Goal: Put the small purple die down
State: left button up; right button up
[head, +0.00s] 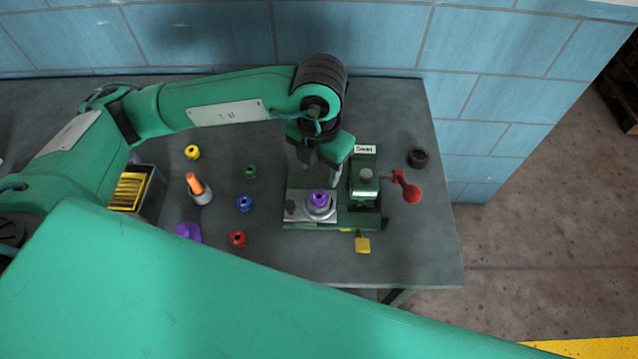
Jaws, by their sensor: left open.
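The small purple die (319,198) is a short ring-like piece with a dark hole. It sits on the round silver seat of the green press (360,222), on the left part of its base. My left gripper (320,173) is open and empty, pointing down just behind and above the purple die. A gap shows between the fingertips and the die, though the exact height is hard to judge. My right gripper is out of view.
Yellow (192,152), green (250,171), blue (244,203) and red (237,239) dies stand left of the press. An orange-handled tool (198,190), a bin (150,195) and a larger purple object (188,232) lie farther left. A red-knobbed lever (409,189) sticks out right.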

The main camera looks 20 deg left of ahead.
pick_arm(q)
notch_tip(320, 180, up, 4)
jog(key=shift+f, duration=0.2)
dwell(0.5)
